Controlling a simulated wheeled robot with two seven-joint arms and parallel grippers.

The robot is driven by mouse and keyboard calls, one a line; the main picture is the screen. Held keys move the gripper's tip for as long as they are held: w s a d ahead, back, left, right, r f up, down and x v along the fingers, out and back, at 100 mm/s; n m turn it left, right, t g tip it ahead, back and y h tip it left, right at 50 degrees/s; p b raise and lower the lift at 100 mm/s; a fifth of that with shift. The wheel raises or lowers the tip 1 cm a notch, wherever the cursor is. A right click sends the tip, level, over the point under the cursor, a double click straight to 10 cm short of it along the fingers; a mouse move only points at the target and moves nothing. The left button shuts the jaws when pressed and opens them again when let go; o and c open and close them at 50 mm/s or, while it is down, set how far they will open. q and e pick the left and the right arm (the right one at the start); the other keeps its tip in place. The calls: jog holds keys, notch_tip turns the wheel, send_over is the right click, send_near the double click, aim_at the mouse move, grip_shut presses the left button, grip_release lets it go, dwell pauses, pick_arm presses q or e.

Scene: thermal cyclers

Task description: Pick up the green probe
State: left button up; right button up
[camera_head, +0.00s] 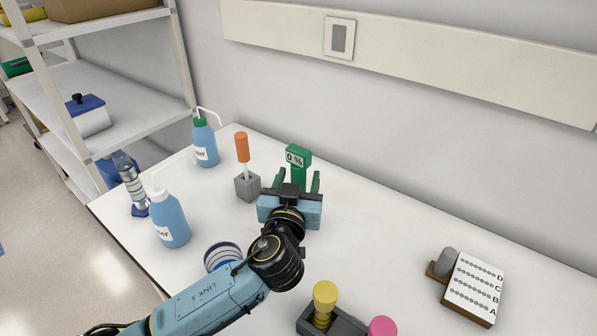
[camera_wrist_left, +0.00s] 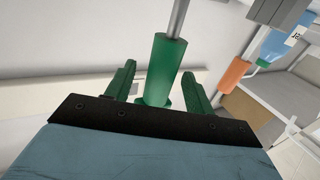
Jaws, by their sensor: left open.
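The green probe (camera_head: 298,157) stands upright in the head view, with a "0 %" label near its top. Its lower part is hidden behind my left gripper. In the left wrist view, the probe shows as a green cylinder (camera_wrist_left: 166,60) with a grey metal rod. My left gripper (camera_head: 300,177) is open, with its two green fingers pointing toward the probe. In the left wrist view, the fingers of this gripper (camera_wrist_left: 158,78) appear on either side of the green cylinder, with visible gaps. My right gripper is not in view.
An orange-handled probe (camera_head: 242,148) stands in a grey block (camera_head: 247,187) just left. Blue bottles (camera_head: 171,220) (camera_head: 205,147) stand farther left. A yellow-topped piece (camera_head: 325,295) and a pink piece (camera_head: 382,327) are near the front. A lettered rack (camera_head: 474,288) lies right; the table between is clear.

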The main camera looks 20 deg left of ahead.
pick_arm(q)
jog(key=shift+w+a, duration=0.2)
jog(key=shift+w, duration=1.35)
jog(key=shift+c, duration=0.3)
jog(key=c, duration=0.7)
jog(key=shift+o, duration=0.2)
notch_tip(320, 180, up, 10)
jog(key=p, duration=0.1)
